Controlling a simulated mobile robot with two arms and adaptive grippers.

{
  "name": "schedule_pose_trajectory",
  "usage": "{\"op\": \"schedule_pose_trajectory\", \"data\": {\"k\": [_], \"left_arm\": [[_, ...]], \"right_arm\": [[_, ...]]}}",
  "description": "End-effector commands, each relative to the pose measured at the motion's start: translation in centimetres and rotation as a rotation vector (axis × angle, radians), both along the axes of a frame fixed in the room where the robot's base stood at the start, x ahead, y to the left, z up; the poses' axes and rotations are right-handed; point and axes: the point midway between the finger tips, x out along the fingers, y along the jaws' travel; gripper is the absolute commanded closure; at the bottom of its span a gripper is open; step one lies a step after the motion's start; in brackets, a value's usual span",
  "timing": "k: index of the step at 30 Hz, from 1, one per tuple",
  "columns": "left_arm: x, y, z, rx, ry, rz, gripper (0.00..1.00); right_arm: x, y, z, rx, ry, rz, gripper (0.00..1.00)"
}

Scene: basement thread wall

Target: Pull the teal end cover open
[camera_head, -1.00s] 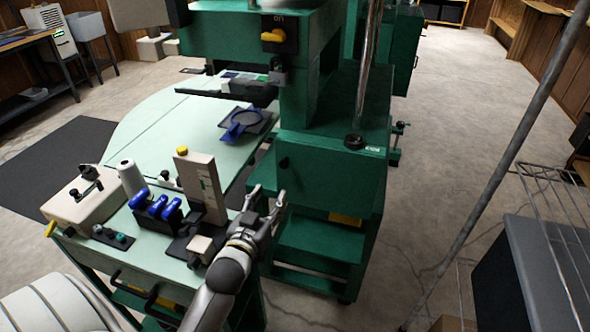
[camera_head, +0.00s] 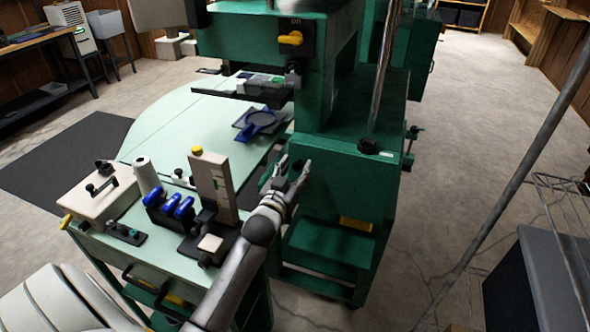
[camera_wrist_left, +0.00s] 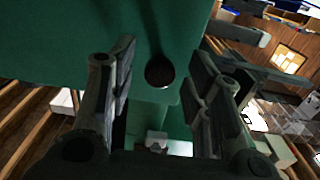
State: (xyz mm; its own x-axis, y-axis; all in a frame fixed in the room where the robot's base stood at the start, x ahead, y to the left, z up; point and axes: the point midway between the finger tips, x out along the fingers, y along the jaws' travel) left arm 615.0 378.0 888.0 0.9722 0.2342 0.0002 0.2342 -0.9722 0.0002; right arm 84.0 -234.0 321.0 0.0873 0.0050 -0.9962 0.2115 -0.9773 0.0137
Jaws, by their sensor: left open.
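The teal end cover (camera_head: 350,190) is the flat green front panel on the end of the machine, and it looks closed. It also fills the top of the left wrist view (camera_wrist_left: 60,35). Its round dark knob (camera_wrist_left: 160,72) shows between the fingers in that view. In the head view the gripper is in front of the knob's place. My left gripper (camera_head: 294,164) is open and points at the cover, with its fingers (camera_wrist_left: 157,95) on either side of the knob. I cannot tell whether they touch it. My right gripper is in neither view.
A pale green table (camera_head: 185,135) is left of my arm, with blue-topped levers (camera_head: 170,205), a white thread cone (camera_head: 147,176) and an upright beige box (camera_head: 213,185). A slanted metal pole (camera_head: 500,190) and a wire rack (camera_head: 560,230) stand at right. Floor between is clear.

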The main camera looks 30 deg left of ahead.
Motion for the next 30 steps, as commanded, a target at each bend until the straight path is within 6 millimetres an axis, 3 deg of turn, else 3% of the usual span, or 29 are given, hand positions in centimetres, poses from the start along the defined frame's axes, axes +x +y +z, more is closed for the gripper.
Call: {"op": "schedule_pose_trajectory", "data": {"k": [8,19,30], "left_arm": [[0.15,0.03,-0.02,0.0,0.0,0.0,0.54],[0.12,0.02,-0.03,0.0,0.001,0.0,1.0],[0.03,0.03,-0.04,-0.002,0.001,0.008,1.0]], "right_arm": [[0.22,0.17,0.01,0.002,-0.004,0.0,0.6],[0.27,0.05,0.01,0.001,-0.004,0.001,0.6],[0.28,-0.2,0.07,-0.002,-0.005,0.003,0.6]]}}
